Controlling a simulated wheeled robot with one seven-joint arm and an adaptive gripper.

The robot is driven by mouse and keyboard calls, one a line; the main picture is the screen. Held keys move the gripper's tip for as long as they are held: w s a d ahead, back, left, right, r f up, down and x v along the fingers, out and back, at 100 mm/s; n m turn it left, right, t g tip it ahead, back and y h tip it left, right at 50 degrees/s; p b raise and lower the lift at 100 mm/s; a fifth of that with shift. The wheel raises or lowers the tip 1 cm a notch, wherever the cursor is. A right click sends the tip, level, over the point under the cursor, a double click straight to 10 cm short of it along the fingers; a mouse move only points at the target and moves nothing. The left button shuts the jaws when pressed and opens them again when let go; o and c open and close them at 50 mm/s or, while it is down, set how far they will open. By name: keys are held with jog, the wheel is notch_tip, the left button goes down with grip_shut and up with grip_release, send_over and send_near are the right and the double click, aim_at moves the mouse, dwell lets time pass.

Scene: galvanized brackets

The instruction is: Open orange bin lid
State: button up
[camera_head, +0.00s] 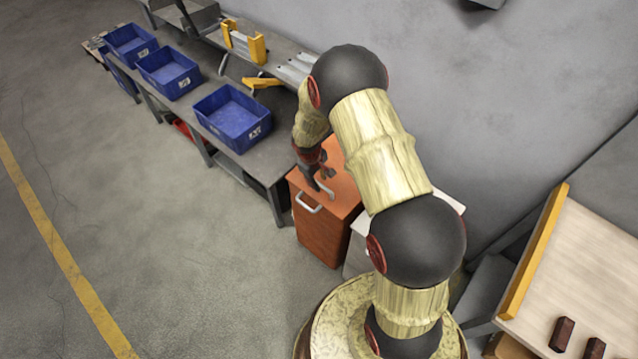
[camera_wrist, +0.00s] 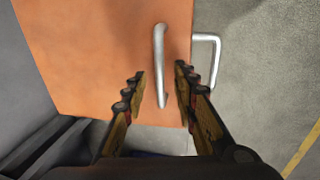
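The orange bin (camera_head: 322,228) stands on the floor at the right end of the grey workbench, and its lid (camera_head: 344,187) is shut. A silver bar handle (camera_wrist: 160,66) sits on the lid. A second silver handle (camera_head: 307,204) is on the bin's front and also shows beyond the lid's edge in the wrist view (camera_wrist: 216,62). My gripper (camera_head: 318,178) is over the lid. In the wrist view my gripper (camera_wrist: 160,82) is open, its two fingers on either side of the lid handle's near end. I cannot tell whether either finger touches it.
Several blue bins (camera_head: 232,117) stand along the workbench (camera_head: 262,163), left of the orange bin. A white box-like unit (camera_head: 362,226) is close on its right, partly behind my arm. A wooden-topped table (camera_head: 580,270) is at the right. The floor at the left is clear.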

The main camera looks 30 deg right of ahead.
jog(key=shift+w+d+f, duration=0.1)
jog(key=shift+d+f, duration=0.05)
jog(key=shift+f, duration=0.6)
grip_shut()
dwell(0.4)
